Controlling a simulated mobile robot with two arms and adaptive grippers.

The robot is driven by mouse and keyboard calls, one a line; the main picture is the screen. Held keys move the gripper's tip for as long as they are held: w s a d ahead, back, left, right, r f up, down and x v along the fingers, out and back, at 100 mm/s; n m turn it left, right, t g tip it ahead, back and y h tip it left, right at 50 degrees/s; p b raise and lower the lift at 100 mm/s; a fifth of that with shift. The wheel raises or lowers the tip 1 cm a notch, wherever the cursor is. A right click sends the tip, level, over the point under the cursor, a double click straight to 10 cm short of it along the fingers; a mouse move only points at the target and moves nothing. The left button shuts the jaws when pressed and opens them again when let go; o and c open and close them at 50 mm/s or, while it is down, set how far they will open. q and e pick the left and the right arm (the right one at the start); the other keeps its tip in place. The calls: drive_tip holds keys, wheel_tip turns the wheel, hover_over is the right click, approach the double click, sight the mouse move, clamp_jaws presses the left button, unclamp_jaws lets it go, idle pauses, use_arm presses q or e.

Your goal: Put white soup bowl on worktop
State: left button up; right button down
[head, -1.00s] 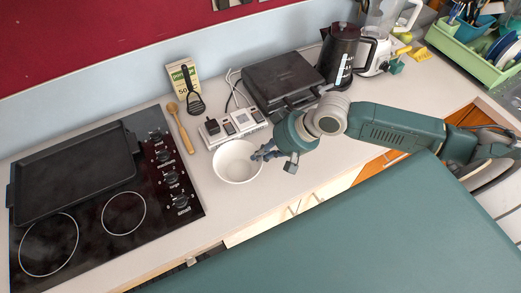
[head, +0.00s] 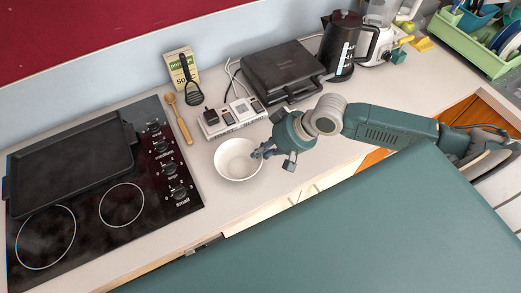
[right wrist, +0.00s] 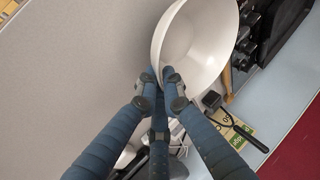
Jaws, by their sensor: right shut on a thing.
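The white soup bowl (head: 236,160) is upright at the worktop (head: 222,196), between the hob and the front edge of the counter. I cannot tell whether its base touches the surface. My right gripper (head: 264,153) is shut on the bowl's right rim. In the right wrist view the bowl (right wrist: 205,45) shows large at the top, with the fingers of my right gripper (right wrist: 163,82) closed on its near rim. My left gripper is not in view.
The black hob (head: 165,150) with a griddle pan (head: 70,165) lies left of the bowl. A power strip (head: 232,119) sits close behind it, a wooden spoon (head: 180,118) to its upper left. A black grill (head: 283,75) and kettle (head: 342,45) stand farther right.

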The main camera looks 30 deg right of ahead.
drive_tip(key=shift+f, duration=0.4)
drive_tip(key=shift+f, duration=0.25)
drive_tip(key=c, duration=1.8)
unclamp_jaws()
drive_tip(key=shift+c, duration=0.2)
drive_tip(key=shift+s+f, duration=0.1)
drive_tip(key=v, duration=1.2)
